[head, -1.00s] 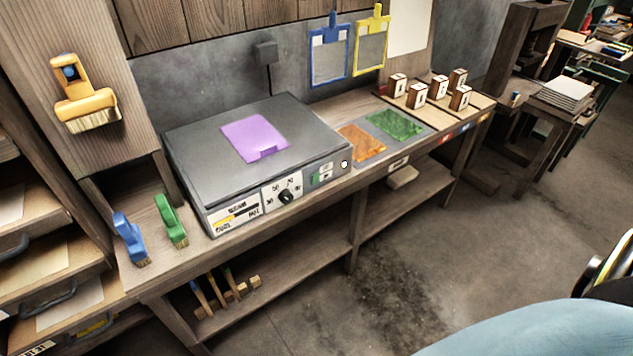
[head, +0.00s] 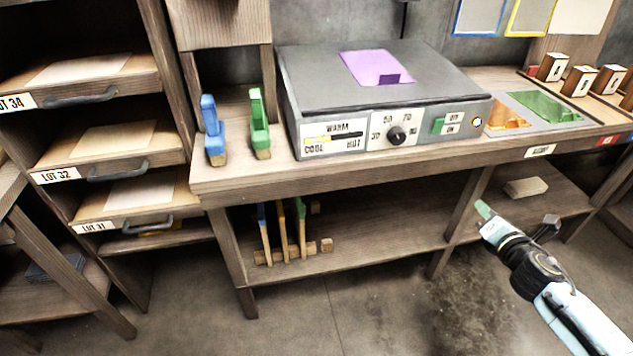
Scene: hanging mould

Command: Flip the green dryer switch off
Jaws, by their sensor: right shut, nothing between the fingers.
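The green dryer switch (head: 438,126) is on the front panel of the grey dryer (head: 300,92), beside a label reading OFF above and ON below. A lit white lamp (head: 477,122) is right of it. The switch is too small to tell which way it is set. My right gripper (head: 482,209) is in front of the bench, below and right of the switch and apart from it. It is shut and holds nothing. My left gripper is not in view.
A dial (head: 397,136) sits left of the switch. A purple sheet (head: 376,67) lies on the dryer. Blue (head: 213,130) and green (head: 259,122) brushes stand left of it. Orange and green sheets lie on a tray (head: 548,125) at right. The bench edge (head: 380,168) runs below the panel.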

